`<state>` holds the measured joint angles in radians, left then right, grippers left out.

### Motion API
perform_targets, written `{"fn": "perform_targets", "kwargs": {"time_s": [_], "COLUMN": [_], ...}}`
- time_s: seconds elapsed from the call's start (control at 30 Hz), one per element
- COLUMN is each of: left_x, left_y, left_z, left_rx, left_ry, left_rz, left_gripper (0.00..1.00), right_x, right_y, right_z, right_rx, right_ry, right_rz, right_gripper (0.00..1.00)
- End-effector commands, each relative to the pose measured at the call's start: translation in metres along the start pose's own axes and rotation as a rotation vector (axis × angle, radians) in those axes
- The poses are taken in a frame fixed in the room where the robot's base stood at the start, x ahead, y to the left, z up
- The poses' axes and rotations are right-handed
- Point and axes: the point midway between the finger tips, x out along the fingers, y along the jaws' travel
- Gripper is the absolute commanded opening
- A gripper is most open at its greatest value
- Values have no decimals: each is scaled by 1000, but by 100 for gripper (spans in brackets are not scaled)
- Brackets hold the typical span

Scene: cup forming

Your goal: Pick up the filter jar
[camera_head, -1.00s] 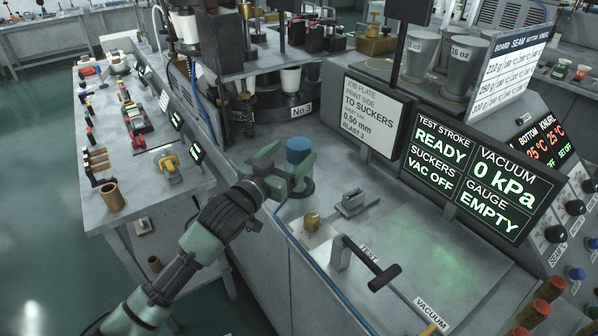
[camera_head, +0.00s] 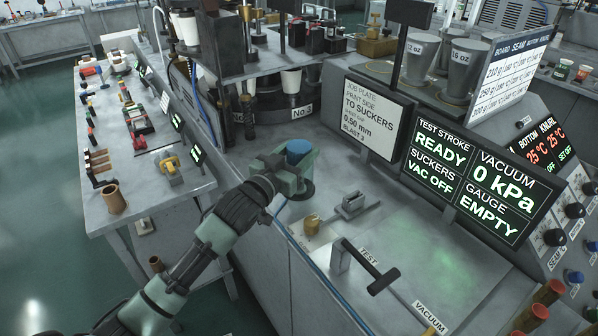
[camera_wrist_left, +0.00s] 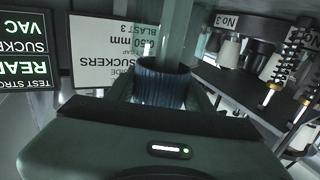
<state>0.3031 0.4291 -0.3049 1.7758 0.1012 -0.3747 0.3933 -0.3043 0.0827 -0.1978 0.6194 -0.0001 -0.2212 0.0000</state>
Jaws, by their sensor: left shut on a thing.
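The filter jar (camera_head: 299,151) has a ribbed blue cap and stands upright on a dark round base on the grey bench. My left gripper (camera_head: 290,168) comes in from the left and is shut around the jar just below the cap. In the left wrist view the jar's blue ribbed part (camera_wrist_left: 162,84) shows between the fingers, with a clear greenish section beside it. The gripper body hides part of the jar. My right gripper is in neither view.
A job plate sign (camera_head: 372,118) and a readout screen (camera_head: 478,178) stand behind and to the right. A black-handled lever (camera_head: 372,268), a small brass piece (camera_head: 312,224) and a grey metal block (camera_head: 353,203) are in front. Bare bench lies around the screen's foot.

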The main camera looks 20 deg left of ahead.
Motion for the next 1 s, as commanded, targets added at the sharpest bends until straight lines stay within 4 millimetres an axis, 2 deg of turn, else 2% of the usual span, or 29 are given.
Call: {"fn": "perform_targets", "kwargs": {"time_s": [0.17, 0.37, 0.47, 0.8, 1.0], "left_x": [0, 0, 0, 0, 0], "left_y": [0, 0, 0, 0, 0], "left_z": [-5, -26, -46, -143, -182], "left_rx": [1, 3, 3, 3, 2], "left_ry": [4, 8, 11, 11, 7], "left_rz": [0, 0, 1, 0, 0], "left_gripper": [0, 0, 0, 0, 0], "right_x": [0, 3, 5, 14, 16], "right_y": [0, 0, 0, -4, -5], "right_z": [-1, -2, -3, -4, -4], "right_rx": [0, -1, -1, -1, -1], "right_ry": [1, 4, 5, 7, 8], "right_rz": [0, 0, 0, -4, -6], "right_gripper": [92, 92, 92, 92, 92]}}
